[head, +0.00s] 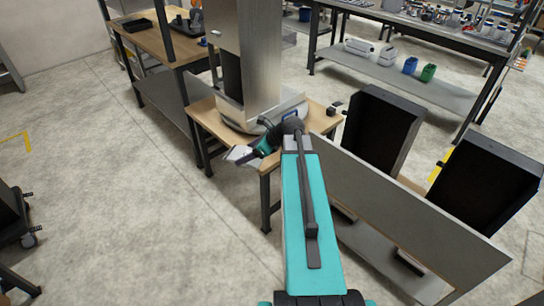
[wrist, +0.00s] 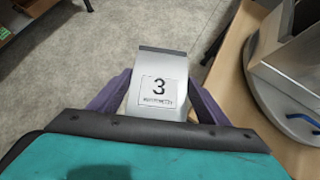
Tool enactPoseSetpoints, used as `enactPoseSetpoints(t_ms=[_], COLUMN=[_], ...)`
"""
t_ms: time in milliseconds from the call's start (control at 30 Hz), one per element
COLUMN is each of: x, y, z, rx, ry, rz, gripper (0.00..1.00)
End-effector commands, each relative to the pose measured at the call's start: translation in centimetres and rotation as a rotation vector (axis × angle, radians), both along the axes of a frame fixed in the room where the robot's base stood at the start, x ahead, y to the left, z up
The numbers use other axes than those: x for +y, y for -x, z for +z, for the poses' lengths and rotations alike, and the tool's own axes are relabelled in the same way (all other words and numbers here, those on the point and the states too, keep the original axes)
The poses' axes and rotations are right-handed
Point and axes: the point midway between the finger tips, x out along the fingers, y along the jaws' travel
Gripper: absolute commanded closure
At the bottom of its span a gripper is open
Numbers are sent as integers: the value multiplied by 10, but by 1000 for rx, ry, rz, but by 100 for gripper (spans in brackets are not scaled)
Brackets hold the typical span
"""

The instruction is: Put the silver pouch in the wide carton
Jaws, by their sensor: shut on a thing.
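My gripper (wrist: 158,104) is shut on the silver pouch (wrist: 157,68), with a purple finger on each side of it. The pouch is pale grey with a dark top edge and a white label marked 3. In the head view my gripper (head: 244,153) and the pouch (head: 237,154) are in the air beside the wooden table's near left edge, and the pouch looks small and tilted. I cannot make out a wide carton in either view.
A tall metal dispenser (head: 262,55) with a round base stands on the wooden table (head: 203,112). Two black bins, one nearer (head: 488,185) and one farther (head: 380,130), stand behind a grey panel (head: 405,220) at right. Open concrete floor (head: 120,190) lies at left.

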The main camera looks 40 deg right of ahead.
Motion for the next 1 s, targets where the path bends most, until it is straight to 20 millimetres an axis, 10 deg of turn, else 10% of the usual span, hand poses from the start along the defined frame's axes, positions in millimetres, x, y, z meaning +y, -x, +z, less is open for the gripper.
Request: enactPoseSetpoints(t_ms=[700,1000], x=[237,293], y=[-31,-24], z=[152,183], rx=[4,9], ry=[7,10], rz=[377,468], gripper=[57,57])
